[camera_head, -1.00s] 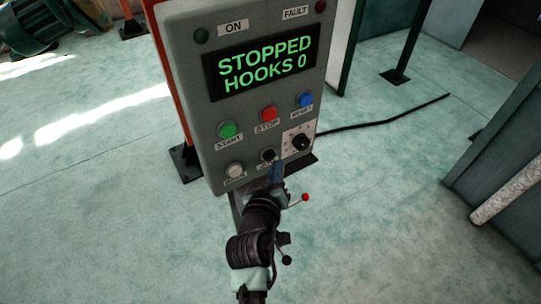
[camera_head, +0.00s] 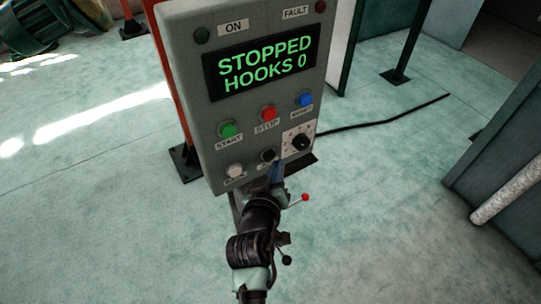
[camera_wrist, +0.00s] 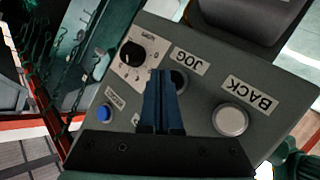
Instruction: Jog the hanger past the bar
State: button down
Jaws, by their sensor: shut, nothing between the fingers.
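The grey control panel (camera_head: 205,130) has a display (camera_head: 262,66) reading STOPPED, HOOKS 0. Its black JOG button (camera_head: 268,155) sits between the white BACK button (camera_head: 235,171) and a rotary knob (camera_head: 299,141). My gripper (camera_head: 277,166) is shut and empty, just in front of the panel's lower edge by the JOG button. In the wrist view my fingertips (camera_wrist: 160,73) overlap the edge of the black JOG button (camera_wrist: 179,81); contact cannot be told. I cannot make out the hanger or the bar for certain.
Green START (camera_head: 228,130), red STOP (camera_head: 268,114) and blue RESET (camera_head: 305,99) buttons are close above. Dark hook-like shapes (camera_wrist: 37,45) show left in the wrist view. A black cable (camera_head: 390,121) runs over the floor at right. Open floor lies left.

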jog(key=shift+w+a, duration=0.1)
jog(key=shift+w+a+b, duration=0.15)
jog(key=shift+w+b, duration=0.1)
jog(key=shift+b, duration=0.05)
